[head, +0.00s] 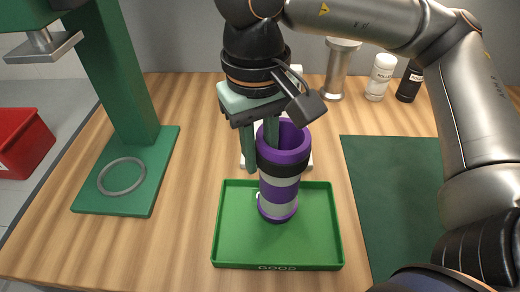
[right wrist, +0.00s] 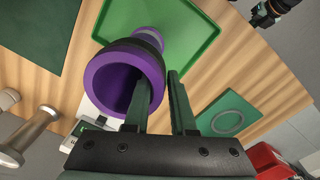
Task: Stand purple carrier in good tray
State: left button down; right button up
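The purple carrier (head: 280,185), a tube with grey and black bands, stands upright at the good tray (head: 230,245), a green tray marked GOOD. I cannot tell whether its base touches the tray floor. My right gripper (head: 262,165) is at the carrier's open top, one finger inside the mouth and one outside. In the right wrist view the fingers (right wrist: 160,80) are close on both sides of the carrier's rim (right wrist: 100,80), shut on its wall. A dark part of my left arm shows at the top right corner of that view; its fingers are not clear.
A green blower stand (head: 140,110) with a ring on its base is at the left. A dark green mat (head: 385,200) lies right of the tray. A metal cylinder (head: 338,70), a white bottle (head: 380,78) and a black bottle stand behind. A red bin (head: 20,140) is far left.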

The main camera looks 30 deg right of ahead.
jog(key=o, duration=0.3)
jog(key=shift+r, duration=0.1)
jog(key=shift+r, duration=0.2)
jog(key=r+p, duration=0.1)
jog(key=r, duration=0.4)
jog(key=r+p, duration=0.1)
jog(key=r, duration=0.4)
jog(key=shift+a+r, duration=0.2)
jog(key=shift+r, duration=0.15)
jog(key=shift+r+p, duration=0.4)
jog(key=shift+r, duration=0.15)
pick_arm(q)
jog(key=shift+s+a+r+y, duration=0.15)
jog(key=shift+s+a+r, duration=0.15)
jog(key=shift+a, duration=0.15)
jog(key=shift+s+a+r+y, duration=0.15)
jog(key=shift+s+a+r, duration=0.1)
jog(key=shift+a, duration=0.2)
jog(key=shift+r, duration=0.15)
pick_arm(e)
jog(key=shift+s, duration=0.1)
